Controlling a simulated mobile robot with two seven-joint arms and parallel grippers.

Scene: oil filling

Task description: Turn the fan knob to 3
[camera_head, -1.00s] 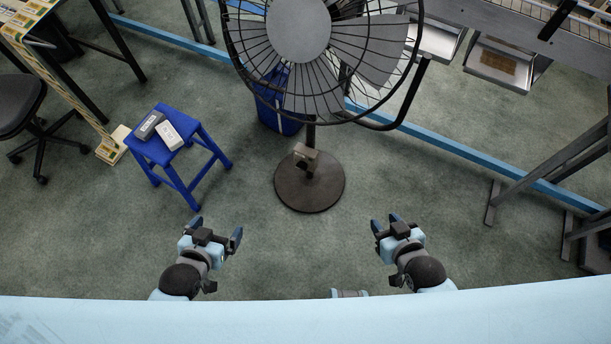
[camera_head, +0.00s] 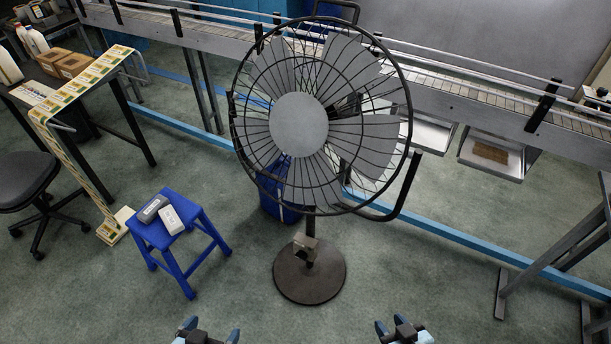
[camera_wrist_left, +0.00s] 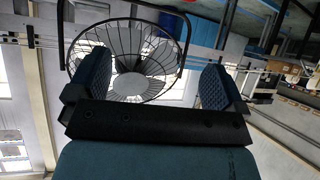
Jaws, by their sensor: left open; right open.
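A large grey pedestal fan (camera_head: 299,124) with a black wire cage stands ahead of me on a round dark base (camera_head: 309,277). A small box (camera_head: 306,248), likely holding the knob, sits low on its pole; the knob's setting is too small to read. My left gripper (camera_head: 207,330) is open and empty at the bottom edge, left of the base. My right gripper (camera_head: 405,328) is open and empty at the bottom edge, right of the base. The left wrist view shows the fan cage (camera_wrist_left: 128,60) beyond the open left fingers (camera_wrist_left: 155,85).
A black chair (camera_head: 30,190) is at far left. A conveyor (camera_head: 460,90) runs behind. A blue bin (camera_head: 280,200) sits behind the pole. Floor in front of the fan base is clear.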

